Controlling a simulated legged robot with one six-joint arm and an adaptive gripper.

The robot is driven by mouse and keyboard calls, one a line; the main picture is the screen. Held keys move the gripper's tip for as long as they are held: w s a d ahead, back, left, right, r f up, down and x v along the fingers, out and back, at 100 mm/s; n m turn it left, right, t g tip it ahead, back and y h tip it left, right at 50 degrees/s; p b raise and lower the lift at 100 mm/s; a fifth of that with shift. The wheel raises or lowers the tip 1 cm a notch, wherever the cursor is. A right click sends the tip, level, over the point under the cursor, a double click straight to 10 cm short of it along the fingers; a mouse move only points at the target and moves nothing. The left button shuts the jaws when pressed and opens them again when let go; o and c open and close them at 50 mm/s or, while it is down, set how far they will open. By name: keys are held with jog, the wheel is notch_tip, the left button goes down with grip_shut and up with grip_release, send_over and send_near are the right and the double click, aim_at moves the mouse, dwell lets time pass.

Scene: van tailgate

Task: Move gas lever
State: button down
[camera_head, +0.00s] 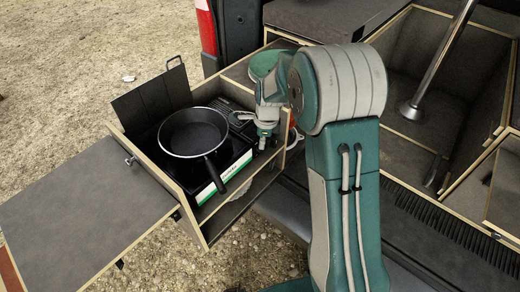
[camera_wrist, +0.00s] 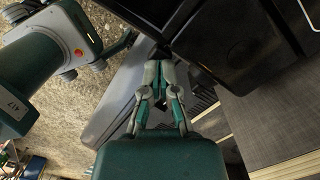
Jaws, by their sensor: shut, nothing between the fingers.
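A black camping stove (camera_head: 237,158) with a white and green front strip sits in the pulled-out wooden drawer box. A black frying pan (camera_head: 194,133) rests on it, its handle pointing toward the front. My gripper (camera_head: 263,146) is low at the right end of the stove, pointing down. In the wrist view my gripper (camera_wrist: 158,66) has its fingertips together, with nothing seen between them. Its tips are close to the edge of a black body, probably the stove (camera_wrist: 240,45); contact cannot be told. I cannot make out the gas lever in either view.
The drawer box (camera_head: 187,207) has a raised black flap (camera_head: 150,98) behind the stove and a grey side table (camera_head: 75,215) at left. The van's compartments (camera_head: 425,120) and a metal post (camera_head: 440,65) are at right. Gravel ground surrounds the drawer.

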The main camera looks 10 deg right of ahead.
jog(key=shift+f, duration=1.25)
jog(key=d, duration=0.2)
jog(key=d+r, duration=0.1)
jog(key=shift+s, duration=0.4)
notch_tip(320, 180, up, 12)
jog(key=d, duration=0.1)
jog(key=shift+s, duration=0.1)
